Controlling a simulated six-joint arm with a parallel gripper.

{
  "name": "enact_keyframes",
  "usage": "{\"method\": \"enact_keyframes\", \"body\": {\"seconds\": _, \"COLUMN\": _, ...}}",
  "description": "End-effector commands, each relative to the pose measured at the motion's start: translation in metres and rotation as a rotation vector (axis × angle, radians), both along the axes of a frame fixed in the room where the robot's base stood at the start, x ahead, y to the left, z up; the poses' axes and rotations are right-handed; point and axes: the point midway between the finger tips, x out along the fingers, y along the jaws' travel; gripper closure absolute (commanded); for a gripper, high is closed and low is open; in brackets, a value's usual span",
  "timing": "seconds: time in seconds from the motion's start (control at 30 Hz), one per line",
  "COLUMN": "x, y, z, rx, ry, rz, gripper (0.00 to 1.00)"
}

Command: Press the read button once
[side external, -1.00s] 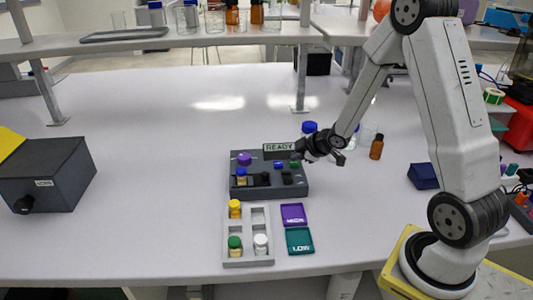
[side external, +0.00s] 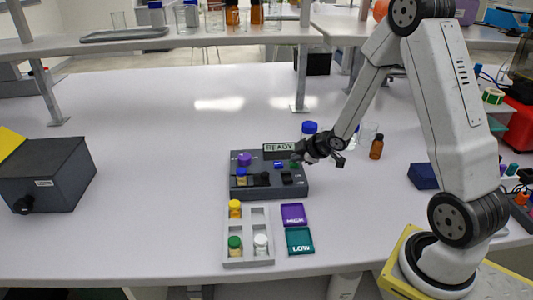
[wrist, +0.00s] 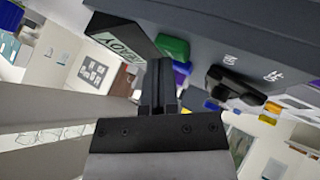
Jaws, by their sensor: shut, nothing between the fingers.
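The dark grey rig (side external: 268,188) stands mid-table with a small READY display (side external: 279,147) at its back edge. A blue button (side external: 278,165) and a green button (side external: 294,164) sit below the display. In the wrist view, the green button (wrist: 172,48) is just beyond my fingertips, with the blue button (wrist: 183,67) behind it. I cannot read which one is labelled read. My gripper (side external: 298,156) is shut and empty, low over the rig's right end. Its closed fingers show in the wrist view (wrist: 158,75). I cannot tell whether they touch the green button.
The rig also carries a purple knob (side external: 244,158) and a blue-capped vial (side external: 241,176). In front are a grey rack (side external: 248,262) with several vials, a purple tray (side external: 293,214) and a teal tray (side external: 299,241). A blue-capped bottle (side external: 309,128) and an amber bottle (side external: 376,148) stand near my gripper.

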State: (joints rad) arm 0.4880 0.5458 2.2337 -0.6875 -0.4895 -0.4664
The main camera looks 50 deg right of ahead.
Motion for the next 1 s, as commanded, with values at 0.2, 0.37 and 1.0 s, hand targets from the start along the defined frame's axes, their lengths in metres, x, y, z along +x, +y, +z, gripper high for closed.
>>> {"method": "enact_keyframes", "body": {"seconds": 0.2, "x": -0.0001, "y": -0.0001, "z": -0.0022, "rx": 0.000, "ry": 0.000, "rz": 0.000, "gripper": 1.00}}
{"method": "enact_keyframes", "body": {"seconds": 0.37, "x": -0.0001, "y": -0.0001, "z": -0.0037, "rx": 0.000, "ry": 0.001, "rz": 0.000, "gripper": 1.00}}
{"method": "enact_keyframes", "body": {"seconds": 1.0, "x": -0.0001, "y": 0.0001, "z": 0.0059, "rx": 0.000, "ry": -0.001, "rz": 0.001, "gripper": 1.00}}
